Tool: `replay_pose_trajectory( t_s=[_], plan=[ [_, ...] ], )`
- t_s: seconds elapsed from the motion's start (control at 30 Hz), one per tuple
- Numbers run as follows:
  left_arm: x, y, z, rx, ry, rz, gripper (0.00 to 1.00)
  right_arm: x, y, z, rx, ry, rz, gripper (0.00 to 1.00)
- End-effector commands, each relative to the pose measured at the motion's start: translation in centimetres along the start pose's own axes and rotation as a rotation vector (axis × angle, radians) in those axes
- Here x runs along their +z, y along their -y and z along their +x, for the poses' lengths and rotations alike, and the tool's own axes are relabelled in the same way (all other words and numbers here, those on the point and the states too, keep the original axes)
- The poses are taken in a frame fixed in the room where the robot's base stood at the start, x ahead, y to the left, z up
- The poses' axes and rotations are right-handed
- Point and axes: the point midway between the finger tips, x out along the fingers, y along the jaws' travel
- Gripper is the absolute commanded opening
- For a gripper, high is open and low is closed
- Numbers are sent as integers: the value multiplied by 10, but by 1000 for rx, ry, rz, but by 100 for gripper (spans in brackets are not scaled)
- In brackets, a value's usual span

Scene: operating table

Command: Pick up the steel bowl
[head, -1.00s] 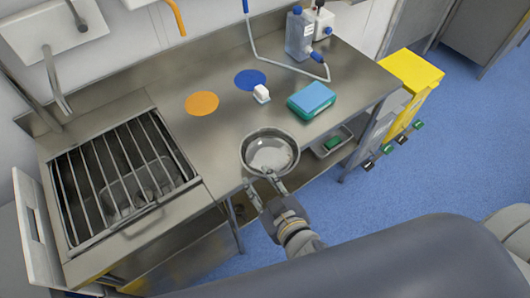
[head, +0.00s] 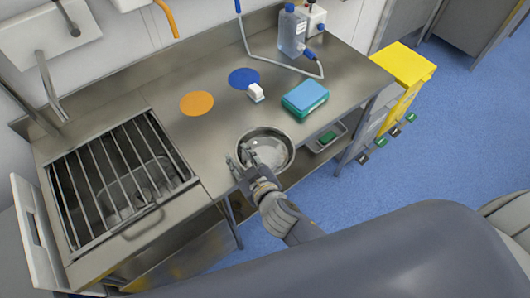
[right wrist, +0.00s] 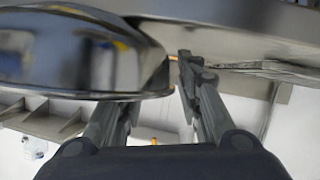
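The steel bowl (head: 268,139) stands upright at the front edge of the steel table, shiny and round. My right gripper (head: 240,157) is open at the bowl's left front rim. One finger is left of the bowl and the other overlaps its inside in the head view. In the right wrist view the bowl (right wrist: 75,55) fills the upper left and hides the tip of one finger of my right gripper (right wrist: 165,85). Its rim reaches into the gap between the fingers; I cannot tell whether they touch it. My left gripper is not in view.
A blue-green sponge box (head: 305,98), a small white block (head: 256,93), an orange disc (head: 197,103) and a blue disc (head: 244,78) lie behind the bowl. A sink with a bar rack (head: 120,175) is left. A yellow bin (head: 403,64) stands right.

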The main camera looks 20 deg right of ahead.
Motion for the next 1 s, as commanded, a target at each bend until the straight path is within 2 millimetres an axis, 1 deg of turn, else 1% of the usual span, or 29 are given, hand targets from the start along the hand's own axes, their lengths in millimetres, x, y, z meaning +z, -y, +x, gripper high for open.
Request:
replay_pose_trajectory(
  t_s=[0.1,0.23,0.27,0.3,0.4,0.8,1.0],
  plan=[
    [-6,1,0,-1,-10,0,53,0,0,2,0,0,1,33],
    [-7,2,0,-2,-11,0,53,0,0,2,0,0,1,33],
    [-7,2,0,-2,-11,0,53,0,0,2,0,0,1,28],
    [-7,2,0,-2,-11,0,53,0,0,2,0,0,1,19],
    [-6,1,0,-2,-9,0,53,0,0,2,0,0,1,0],
    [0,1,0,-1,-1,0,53,-1,0,2,0,-1,0,0],
    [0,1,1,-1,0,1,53,-11,-3,-2,1,-3,1,0]
  ],
)
